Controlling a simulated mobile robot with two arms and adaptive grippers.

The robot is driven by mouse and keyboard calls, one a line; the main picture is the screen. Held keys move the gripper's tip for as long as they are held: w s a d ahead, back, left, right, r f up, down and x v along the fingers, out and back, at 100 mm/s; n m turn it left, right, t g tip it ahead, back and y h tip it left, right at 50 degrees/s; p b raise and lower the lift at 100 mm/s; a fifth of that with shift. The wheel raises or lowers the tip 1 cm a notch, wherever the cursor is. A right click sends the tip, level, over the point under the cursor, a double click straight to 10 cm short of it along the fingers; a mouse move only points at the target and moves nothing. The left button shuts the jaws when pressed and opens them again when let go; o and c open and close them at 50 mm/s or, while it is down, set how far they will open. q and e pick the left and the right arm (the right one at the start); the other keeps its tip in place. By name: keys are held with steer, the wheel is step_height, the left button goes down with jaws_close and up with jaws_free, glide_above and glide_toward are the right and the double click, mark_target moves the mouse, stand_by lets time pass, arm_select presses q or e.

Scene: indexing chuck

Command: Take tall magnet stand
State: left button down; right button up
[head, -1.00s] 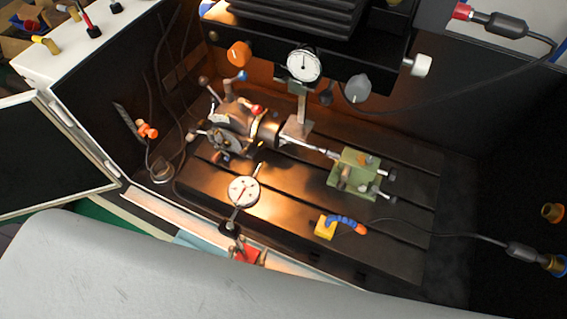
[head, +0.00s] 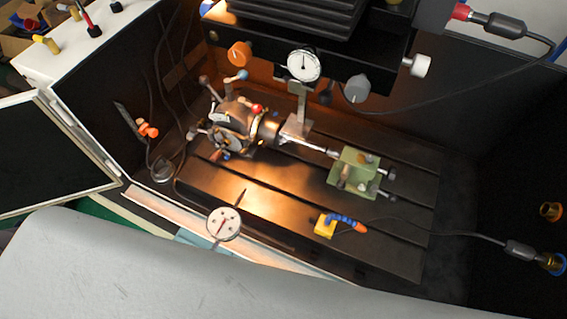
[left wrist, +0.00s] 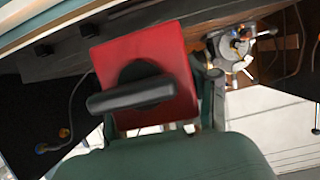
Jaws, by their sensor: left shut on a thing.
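A magnet stand with a round white dial (head: 224,223) shows at the front edge of the machine bed in the head view. Its lower part is hidden there behind my large pale grey arm link. In the left wrist view its red block base (left wrist: 180,62) with a black knob fills the middle. My left gripper (left wrist: 155,108) is shut on this stand, with one finger visible along the block's right side. A second dial (head: 303,66) on a silver post stands at the back by the chuck. My right gripper is not in view.
The chuck (head: 232,130) sits at the left of the slotted bed (head: 275,205), with a green tailstock block (head: 354,172) to its right. A yellow block with a blue-orange hose (head: 326,226) lies near the front. An open door (head: 55,155) is at left.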

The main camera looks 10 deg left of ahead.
arm_select(q)
steer(key=shift+f+v, duration=0.2)
steer(key=shift+v, duration=0.75)
steer(key=shift+f+v, duration=0.2)
steer(key=shift+v, duration=0.75)
steer(key=shift+s, duration=0.15)
steer(key=shift+s+f, duration=0.2)
steer(key=shift+f, duration=0.05)
steer(key=shift+w+r, duration=0.1)
steer(key=w+a+r+n+y+b, duration=0.1)
steer(key=w+r+b, duration=0.15)
steer(key=w, duration=0.65)
steer(key=w+a+r+b, duration=0.1)
steer(key=w+b, duration=0.3)
steer(key=w, duration=0.5)
steer(key=w+a+r+n+y+b, duration=0.15)
steer(key=w+b, duration=0.25)
steer(key=w, duration=0.4)
steer(key=w+r+b, duration=0.3)
steer(key=r+b, duration=0.1)
steer(key=r, duration=0.4)
steer(key=shift+w, duration=0.4)
